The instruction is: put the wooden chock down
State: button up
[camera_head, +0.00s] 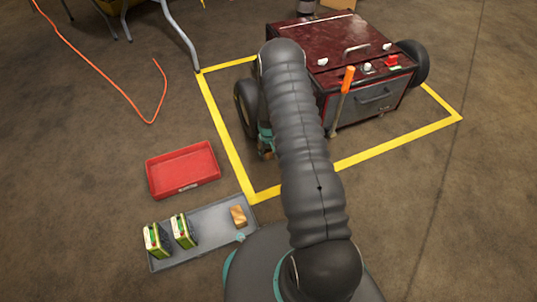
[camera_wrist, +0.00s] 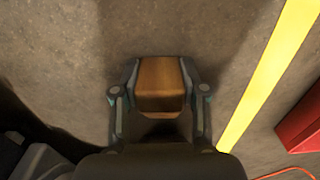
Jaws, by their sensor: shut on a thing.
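My gripper (camera_wrist: 160,92) is shut on a wooden chock (camera_wrist: 160,80), with one finger on each side of it. The chock is an orange-brown block over bare concrete floor; I cannot tell whether it touches the floor. Another small wooden block (camera_head: 239,216) lies on the grey tray (camera_head: 210,222).
A yellow floor line (camera_head: 225,130) frames the machine; it also crosses the wrist view (camera_wrist: 265,75). A red tray (camera_head: 183,170) and two green-and-cream cartons (camera_head: 183,231) are outside it. An orange cable (camera_head: 100,70) lies upper left. Floor left of the line is mostly clear.

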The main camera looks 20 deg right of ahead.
jog(key=shift+f, duration=0.15)
jog(key=o, duration=1.2)
